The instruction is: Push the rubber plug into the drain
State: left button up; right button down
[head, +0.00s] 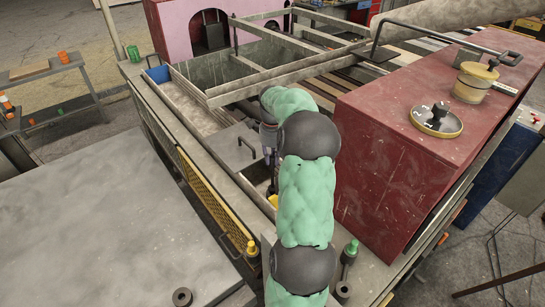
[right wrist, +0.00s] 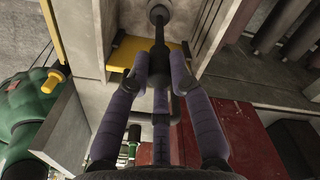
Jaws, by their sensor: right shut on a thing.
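My right gripper (right wrist: 158,68) has its purple fingers closed around a dark stem in the right wrist view. The stem runs away from the fingers to a dark round end, which I take as the rubber plug (right wrist: 158,16). The round end is over a pale grey surface; I cannot tell whether it touches it. No drain opening is clearly visible; the round end may cover it. In the head view the gripper (head: 269,157) points down into the grey trough, largely hidden by my green-padded right arm. My left gripper is not in view.
A yellow plate (right wrist: 135,54) lies beside the stem. A grey metal frame (head: 240,90) surrounds the work area. A large red box (head: 385,150) stands close at right, with a yellow-rimmed disc (head: 436,122) on top.

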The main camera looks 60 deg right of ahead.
jog(key=shift+f+b, duration=0.5)
jog(key=shift+f, duration=0.4)
jog(key=c, duration=1)
grip_release()
notch_tip(320, 180, up, 12)
jog(key=shift+r, duration=0.1)
